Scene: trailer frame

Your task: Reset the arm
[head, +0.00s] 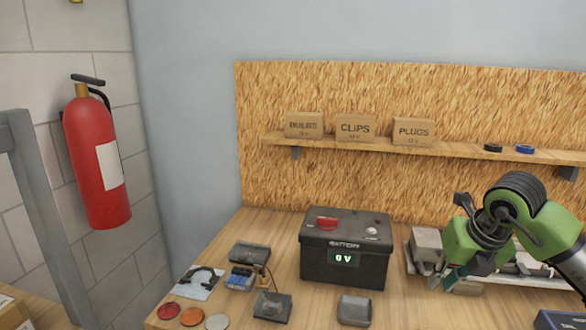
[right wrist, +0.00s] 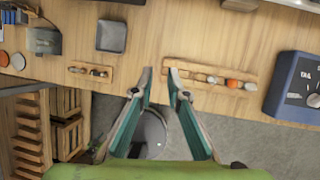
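My right arm, green and black, comes in from the right in the head view. Its gripper (head: 452,280) hangs over the right part of the workbench (head: 230,240), in front of a grey vise-like block (head: 428,240). In the right wrist view the right gripper (right wrist: 159,72) has its two teal-padded fingers apart, with a narrow gap at the tips and nothing between them. It points at the bench's front edge, where two small wooden racks (right wrist: 90,71) (right wrist: 208,77) lie on either side. My left arm and gripper are in neither view.
A black battery box (head: 344,270) reading "0 V" stands mid-bench, left of the right gripper. Small dark trays (head: 354,310) and coloured discs lie at the left front. A shelf (head: 460,150) with cartons runs behind. A blue meter (right wrist: 295,90) sits at right in the wrist view.

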